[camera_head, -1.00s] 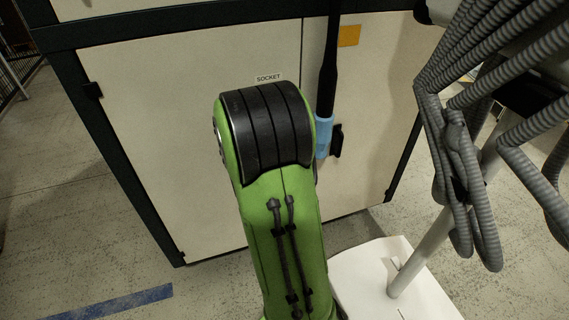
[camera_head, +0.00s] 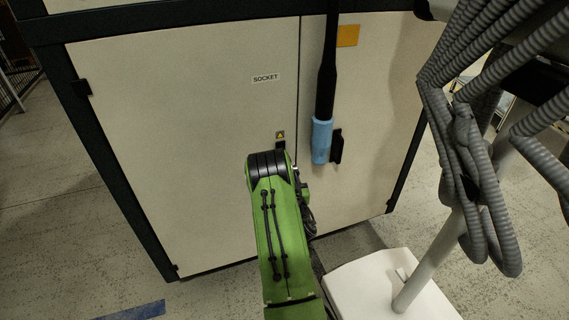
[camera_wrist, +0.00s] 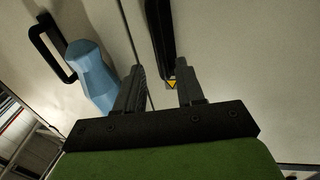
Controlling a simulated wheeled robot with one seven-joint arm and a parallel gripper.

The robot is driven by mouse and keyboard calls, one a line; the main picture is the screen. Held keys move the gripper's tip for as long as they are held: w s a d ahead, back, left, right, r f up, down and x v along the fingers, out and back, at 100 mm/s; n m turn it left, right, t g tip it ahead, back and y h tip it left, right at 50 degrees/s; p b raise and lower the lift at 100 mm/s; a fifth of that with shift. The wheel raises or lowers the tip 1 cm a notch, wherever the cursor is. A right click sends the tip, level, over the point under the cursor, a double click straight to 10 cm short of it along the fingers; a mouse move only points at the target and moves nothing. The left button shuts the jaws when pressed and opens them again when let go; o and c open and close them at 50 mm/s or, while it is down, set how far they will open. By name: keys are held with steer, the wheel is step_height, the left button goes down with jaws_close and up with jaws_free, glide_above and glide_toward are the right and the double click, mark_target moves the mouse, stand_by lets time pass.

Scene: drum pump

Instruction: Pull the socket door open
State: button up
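The socket door (camera_head: 180,140) is the wide pale left panel of the cabinet, marked with a "SOCKET" label (camera_head: 265,78). It looks closed, its right edge along the seam. Its black handle (camera_head: 281,146), with a yellow triangle sticker, shows just above my arm in the head view. In the wrist view the handle (camera_wrist: 160,35) stands upright beyond the fingertips, its lower end by the sticker. My gripper (camera_wrist: 160,85) is open and empty, with the seam and sticker showing between its fingers. Contact with the handle is not visible. My arm hides the gripper in the head view.
A blue-ended black tool (camera_head: 322,135) hangs before the right door, close to that door's black handle (camera_head: 337,147). The blue part (camera_wrist: 92,75) is just left of my fingers in the wrist view. Grey ribbed hoses (camera_head: 480,190) and a white-based stand (camera_head: 385,285) are at right. Floor at left is clear.

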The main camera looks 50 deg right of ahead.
steer(key=p+x, duration=0.1)
steer(key=x, duration=0.6)
steer(key=shift+w, duration=0.1)
jaws_close()
